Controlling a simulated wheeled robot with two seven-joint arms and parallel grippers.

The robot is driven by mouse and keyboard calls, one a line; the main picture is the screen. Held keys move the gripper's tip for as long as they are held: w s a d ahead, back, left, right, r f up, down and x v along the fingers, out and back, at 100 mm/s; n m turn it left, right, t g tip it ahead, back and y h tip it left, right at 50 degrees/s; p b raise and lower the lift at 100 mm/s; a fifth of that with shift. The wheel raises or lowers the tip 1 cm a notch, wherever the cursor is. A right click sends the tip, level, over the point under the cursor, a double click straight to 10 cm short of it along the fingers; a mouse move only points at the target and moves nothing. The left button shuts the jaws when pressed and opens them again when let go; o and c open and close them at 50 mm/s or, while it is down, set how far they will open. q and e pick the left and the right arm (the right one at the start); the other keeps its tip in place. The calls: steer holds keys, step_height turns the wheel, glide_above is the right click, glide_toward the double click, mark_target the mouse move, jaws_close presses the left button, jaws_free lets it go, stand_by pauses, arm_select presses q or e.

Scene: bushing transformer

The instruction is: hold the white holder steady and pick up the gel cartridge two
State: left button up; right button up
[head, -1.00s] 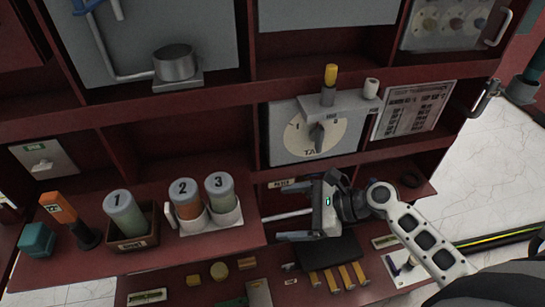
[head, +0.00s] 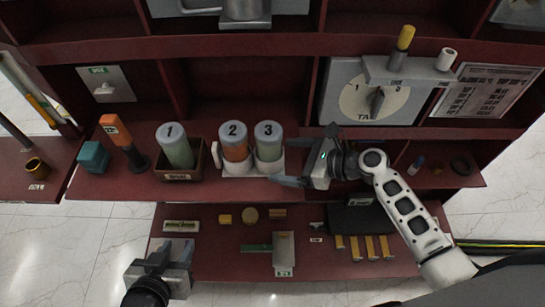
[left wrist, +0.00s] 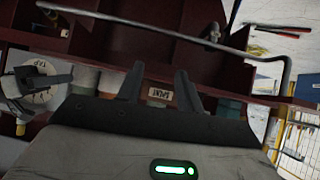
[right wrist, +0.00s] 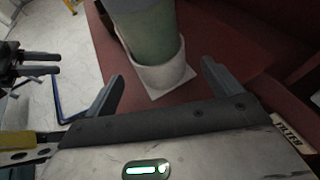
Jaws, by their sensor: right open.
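The white holder (head: 238,169) stands on the dark red shelf in the head view. It holds cartridge two (head: 235,141), orange with a grey cap, and cartridge three (head: 268,141), green with a grey cap. My right gripper (head: 287,165) is open just right of the holder, its fingers pointing left at it. In the right wrist view, the holder (right wrist: 165,73) and a green cartridge (right wrist: 150,28) stand beyond the spread fingers (right wrist: 160,85). My left gripper (head: 177,247) is open and empty, low in front of the shelf. Its parted fingers show in the left wrist view (left wrist: 157,78).
Cartridge one (head: 174,146) stands in a brown box (head: 180,174) left of the holder. An orange-topped tool (head: 122,140) and a teal block (head: 93,157) stand further left. A lower shelf (head: 225,265) carries several small parts. A dial panel (head: 372,98) is at the right.

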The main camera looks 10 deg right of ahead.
mark_target(250, 155)
steer(key=shift+x, duration=2.4)
